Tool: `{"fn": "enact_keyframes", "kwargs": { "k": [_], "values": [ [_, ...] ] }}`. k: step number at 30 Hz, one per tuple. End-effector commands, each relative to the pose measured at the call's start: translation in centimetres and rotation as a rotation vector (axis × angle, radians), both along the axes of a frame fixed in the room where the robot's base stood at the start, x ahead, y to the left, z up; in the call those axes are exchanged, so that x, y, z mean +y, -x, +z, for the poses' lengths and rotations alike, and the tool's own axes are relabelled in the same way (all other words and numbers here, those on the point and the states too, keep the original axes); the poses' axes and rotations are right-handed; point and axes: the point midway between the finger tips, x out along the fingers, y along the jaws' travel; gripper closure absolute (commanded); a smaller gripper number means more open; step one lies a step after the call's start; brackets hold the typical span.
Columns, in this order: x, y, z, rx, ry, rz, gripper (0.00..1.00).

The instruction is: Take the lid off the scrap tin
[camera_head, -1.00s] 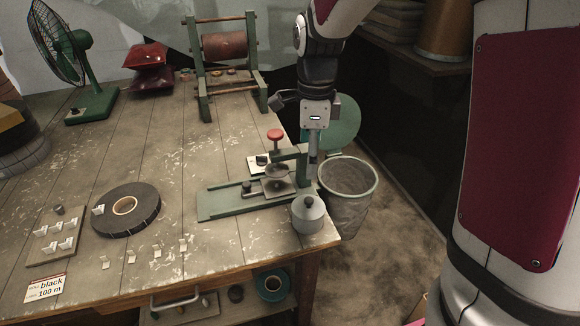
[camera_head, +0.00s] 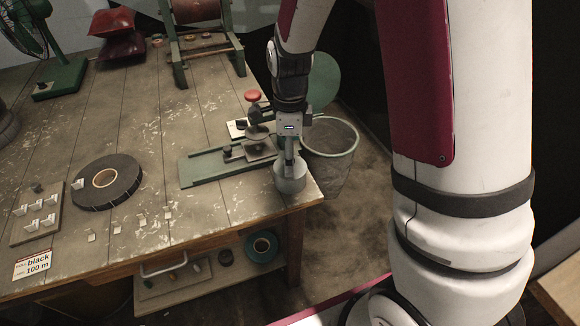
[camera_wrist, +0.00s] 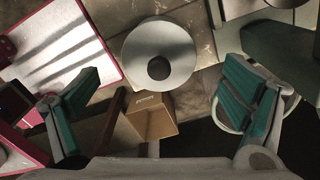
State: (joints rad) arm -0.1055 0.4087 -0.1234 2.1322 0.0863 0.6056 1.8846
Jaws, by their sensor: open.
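The scrap tin (camera_head: 291,183) is a small grey round tin at the table's near right corner. In the wrist view its round pale lid (camera_wrist: 140,45) with a dark knob (camera_wrist: 158,68) is on, seen from above. My gripper (camera_head: 289,158) is right above the tin in the head view and hides the lid there. In the wrist view my gripper (camera_wrist: 160,98) is open and empty, its teal pads wide apart on either side. The knob lies between them but farther up the picture. I cannot tell the exact height of the fingers over the lid.
A green-based bench device (camera_head: 205,168) with a red knob (camera_head: 252,95) stands close behind the tin. A mesh bin (camera_head: 330,150) stands right of the table. A black tape roll (camera_head: 105,180) lies to the left. A cardboard box (camera_wrist: 150,118) shows below the lid.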

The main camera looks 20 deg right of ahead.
Motion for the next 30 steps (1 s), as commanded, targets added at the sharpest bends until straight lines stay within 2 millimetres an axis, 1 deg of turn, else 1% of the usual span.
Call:
{"fn": "enact_keyframes", "kwargs": {
  "k": [1, 3, 6, 14, 15, 17, 18, 20, 21, 24, 30],
  "values": [
    [-0.1, 0.3, -0.9, 0.003, 0.000, -0.002, 0.07],
    [-0.1, 0.2, -1.8, 0.002, 0.000, -0.002, 0.07],
    [-0.1, 0.2, -2.6, 0.002, -0.001, -0.001, 0.07],
    [-0.1, 0.2, -2.8, -0.001, -0.001, 0.000, 0.07],
    [-0.1, 0.2, -2.8, -0.001, -0.001, 0.000, 0.12],
    [-0.1, 0.2, -2.8, -0.001, -0.001, 0.000, 0.25],
    [-0.1, 0.2, -2.8, -0.001, 0.000, 0.000, 0.34],
    [-0.1, 0.2, -2.8, -0.001, 0.000, 0.000, 0.48],
    [-0.1, 0.2, -2.8, 0.000, 0.000, 0.000, 0.56],
    [-0.1, 0.2, -2.8, 0.000, 0.000, 0.000, 0.63],
    [-0.1, 0.2, -2.9, 0.001, 0.001, 0.000, 0.65]
  ]
}}
